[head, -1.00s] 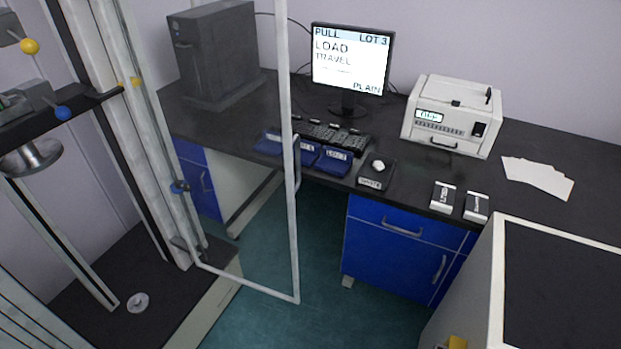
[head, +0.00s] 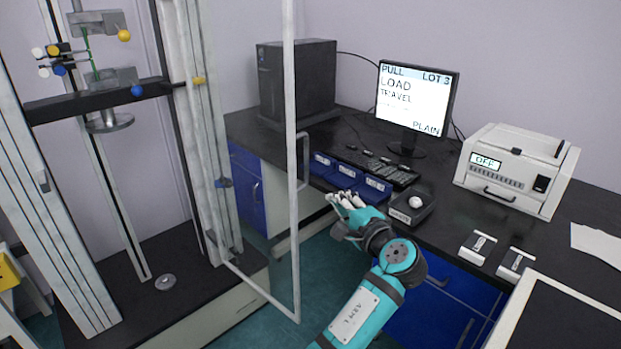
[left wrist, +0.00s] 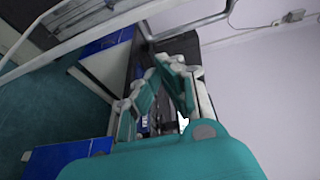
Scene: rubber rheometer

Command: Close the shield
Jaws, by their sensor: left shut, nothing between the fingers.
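The shield (head: 291,110) is a clear panel in a pale frame, standing swung out from the testing machine's column in the head view. Its grey bar handle (head: 304,162) is on the free upright edge. My left gripper (head: 342,198) is shut and empty, to the right of the handle and a little lower in the picture, apparently not touching it. In the left wrist view the shield frame (left wrist: 105,30) crosses the upper left, and my gripper (left wrist: 165,75) points toward the grey handle (left wrist: 146,32). My right gripper is not in view.
The testing machine (head: 95,108) with its crosshead stands at left. Blue trays (head: 345,178), a keyboard and a monitor (head: 415,98) are on the black bench behind my gripper. A white printer-like box (head: 515,170) stands at right. Floor shows below the shield.

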